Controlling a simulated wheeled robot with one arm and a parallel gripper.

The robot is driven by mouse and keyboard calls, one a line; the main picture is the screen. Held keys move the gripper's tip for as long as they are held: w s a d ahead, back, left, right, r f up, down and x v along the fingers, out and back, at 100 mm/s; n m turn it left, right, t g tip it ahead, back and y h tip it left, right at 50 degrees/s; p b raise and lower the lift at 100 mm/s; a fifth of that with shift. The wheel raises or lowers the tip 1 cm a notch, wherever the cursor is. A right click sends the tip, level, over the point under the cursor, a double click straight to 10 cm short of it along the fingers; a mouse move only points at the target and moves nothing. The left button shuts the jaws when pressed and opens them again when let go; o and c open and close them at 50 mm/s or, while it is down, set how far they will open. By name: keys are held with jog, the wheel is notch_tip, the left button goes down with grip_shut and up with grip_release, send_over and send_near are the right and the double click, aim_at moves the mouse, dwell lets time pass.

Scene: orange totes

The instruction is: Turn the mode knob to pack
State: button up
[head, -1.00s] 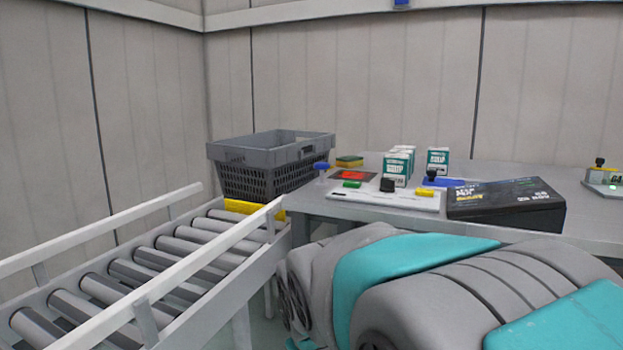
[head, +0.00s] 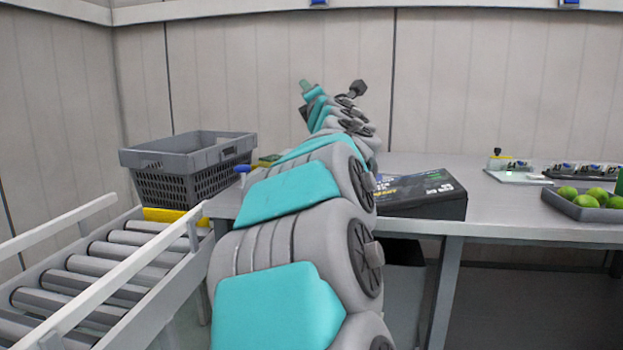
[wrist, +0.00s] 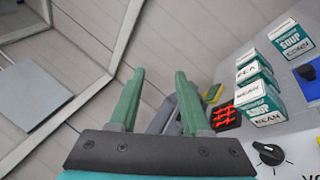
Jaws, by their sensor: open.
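The mode knob (wrist: 268,152) is a round black dial with a white pointer mark, on a white panel (wrist: 294,146) at the lower right of the wrist view. Lettering on the panel is cut off by the frame edge, so I cannot read the mode names. My gripper (wrist: 160,75) has two green fingers, spread apart with nothing between them. The knob lies to the right of the fingers, apart from them. In the head view my raised arm hides the knob and panel.
Soup and bean cartons (wrist: 258,88) stand beside the panel, near a red-and-black item (wrist: 226,117). A black box (head: 425,199) lies on the table (head: 500,215). A grey crate (head: 185,168) stands by the roller conveyor (head: 110,255). A tray of limes (head: 575,209) sits at right.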

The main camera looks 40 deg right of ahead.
jog(key=s+d+f+n+g+y, duration=0.1)
jog(key=f+n+y, duration=0.3)
jog(key=f+n, duration=0.2)
jog(key=s+d+f+n+g+y+p, duration=0.1)
jog(key=d+f+n+g+y, duration=0.1)
jog(key=f+n, duration=0.4)
jog(key=s+d+f+n+g+y, duration=0.1)
jog(key=d+f+n+g+y, duration=0.1)
jog(key=f+n+y, duration=0.3)
notch_tip(320, 180, down, 2)
jog(key=shift+n+y+p, duration=0.3)
jog(key=shift+n, duration=0.6)
jog(key=shift+g, duration=0.3)
jog(key=shift+p+x, duration=0.65)
jog(key=shift+x, duration=3.25)
jog(key=shift+s, duration=0.1)
jog(key=shift+c, duration=0.4)
grip_shut()
